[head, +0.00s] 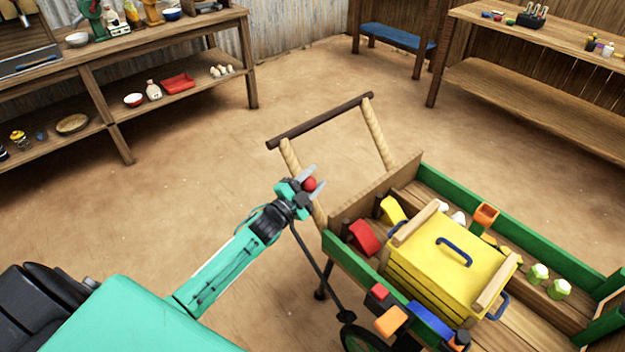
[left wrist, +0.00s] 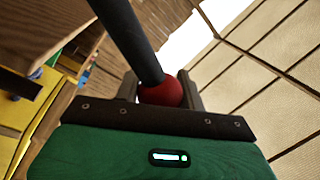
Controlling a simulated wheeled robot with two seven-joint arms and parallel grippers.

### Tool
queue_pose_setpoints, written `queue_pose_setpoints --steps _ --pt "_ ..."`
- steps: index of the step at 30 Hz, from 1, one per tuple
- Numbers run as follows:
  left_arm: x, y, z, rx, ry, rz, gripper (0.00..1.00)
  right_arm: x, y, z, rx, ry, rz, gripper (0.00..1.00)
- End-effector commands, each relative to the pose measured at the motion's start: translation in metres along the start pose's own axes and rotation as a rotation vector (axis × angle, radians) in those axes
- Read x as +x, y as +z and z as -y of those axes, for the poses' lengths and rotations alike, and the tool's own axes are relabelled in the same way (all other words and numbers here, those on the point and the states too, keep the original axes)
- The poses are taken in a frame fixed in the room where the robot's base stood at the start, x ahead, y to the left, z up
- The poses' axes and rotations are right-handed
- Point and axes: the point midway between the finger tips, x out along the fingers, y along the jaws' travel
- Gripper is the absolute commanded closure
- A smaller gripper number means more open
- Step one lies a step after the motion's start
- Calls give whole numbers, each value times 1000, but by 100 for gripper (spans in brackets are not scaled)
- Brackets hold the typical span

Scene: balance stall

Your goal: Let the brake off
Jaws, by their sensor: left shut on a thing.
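The brake lever is a thin black rod (head: 309,245) with a red ball knob (head: 310,184) at its top. It runs from the knob down towards the cart's wheel (head: 362,340). My left gripper (head: 309,184) is shut on the red knob, beside the near left corner of the green-sided wooden cart (head: 340,254). In the left wrist view the red knob (left wrist: 162,92) sits between the two fingers, with the black rod (left wrist: 125,38) leading away from it. The rod's lower end is partly hidden by the wheel area. My right gripper is not in view.
The cart carries a yellow crate (head: 440,262), a red block (head: 364,237) and other small goods. Its push handle (head: 320,120) rises just behind my left gripper. Loaded shelves stand at the back left, a bench at the back right. The floor between is clear.

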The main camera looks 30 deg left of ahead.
Motion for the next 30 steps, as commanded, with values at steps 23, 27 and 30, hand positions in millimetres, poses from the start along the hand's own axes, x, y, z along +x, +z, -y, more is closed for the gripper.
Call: queue_pose_setpoints --steps 23,27,30 --pt "-42 1 -4 -2 5 1 40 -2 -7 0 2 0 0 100" --pt "-67 1 -4 -2 6 2 40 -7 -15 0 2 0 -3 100" --pt "-85 0 -4 -2 7 2 40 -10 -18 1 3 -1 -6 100"
